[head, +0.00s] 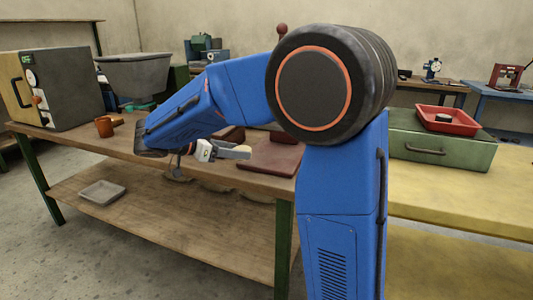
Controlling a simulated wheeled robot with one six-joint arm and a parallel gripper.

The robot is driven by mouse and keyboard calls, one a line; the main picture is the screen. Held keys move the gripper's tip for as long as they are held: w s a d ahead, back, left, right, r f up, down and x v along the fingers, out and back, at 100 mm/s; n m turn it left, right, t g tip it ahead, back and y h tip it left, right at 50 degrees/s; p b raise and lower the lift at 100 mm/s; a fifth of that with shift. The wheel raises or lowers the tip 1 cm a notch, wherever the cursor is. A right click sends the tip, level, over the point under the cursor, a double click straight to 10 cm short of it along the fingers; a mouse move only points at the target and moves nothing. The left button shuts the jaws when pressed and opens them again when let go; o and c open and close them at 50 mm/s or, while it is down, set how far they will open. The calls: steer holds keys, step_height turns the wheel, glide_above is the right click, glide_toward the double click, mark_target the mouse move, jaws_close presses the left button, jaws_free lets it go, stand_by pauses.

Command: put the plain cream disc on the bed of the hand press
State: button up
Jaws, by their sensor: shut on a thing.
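My gripper (232,152) is small in the view, just above the wooden bench near its front edge. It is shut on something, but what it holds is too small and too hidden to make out. I cannot pick out the plain cream disc for certain. A flat dark red plate (270,160), possibly the base or bed of the hand press, lies on the bench just right of my gripper. A dark red ball knob (282,28) shows above my arm. My arm hides whatever lies between the knob and the plate.
The wooden bench (85,140) carries a grey cabinet (65,88) and an orange-brown mug (104,127) at left. A grey tray (102,192) and several tan shapes are below on its shelf. At right, a green case (440,148) bears a red tray (462,123).

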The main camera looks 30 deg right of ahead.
glide_above(266, 159)
steer(key=shift+s+a, duration=0.1)
steer(key=shift+f, duration=1.75)
steer(key=shift+f, duration=0.15)
steer(key=o, duration=1.2)
steer(key=shift+c, duration=0.2)
steer(key=shift+a+r, duration=0.15)
steer(key=shift+r, duration=0.1)
steer(key=v, duration=1.1)
steer(key=shift+a, duration=0.3)
